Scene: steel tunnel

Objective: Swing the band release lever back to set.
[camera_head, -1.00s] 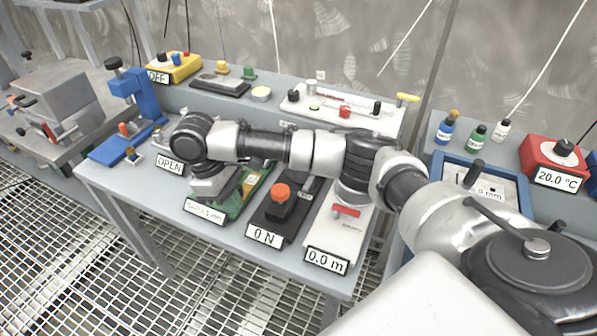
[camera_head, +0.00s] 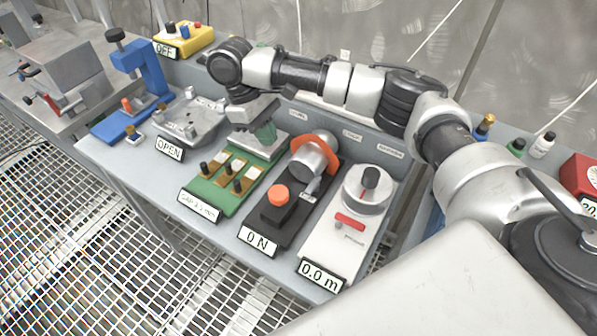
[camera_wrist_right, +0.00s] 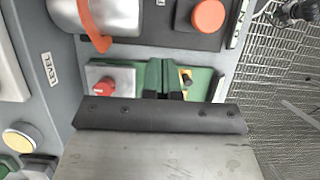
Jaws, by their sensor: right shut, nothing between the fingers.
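The band unit is a black base (camera_head: 255,228) with an "0 N" plate, an orange button (camera_head: 278,195) and a metal cylinder (camera_head: 309,160) wrapped by an orange band (camera_head: 326,146). A small pale piece (camera_head: 311,188) between cylinder and button may be the release lever; its position is unclear. My right gripper (camera_head: 266,133) is shut and empty, pointing down over the back of the green board, left of the cylinder. In the right wrist view its green fingers (camera_wrist_right: 163,78) are together, with the orange band (camera_wrist_right: 93,26) beyond them, apart. My left gripper is not in view.
The green board (camera_head: 236,170) with several knobs stands left of the band unit. A white unit (camera_head: 345,235) with a dial and red bar, marked "0.0 m", stands right. A grey "OPEN" fixture (camera_head: 190,118) and a blue press (camera_head: 135,75) are farther left.

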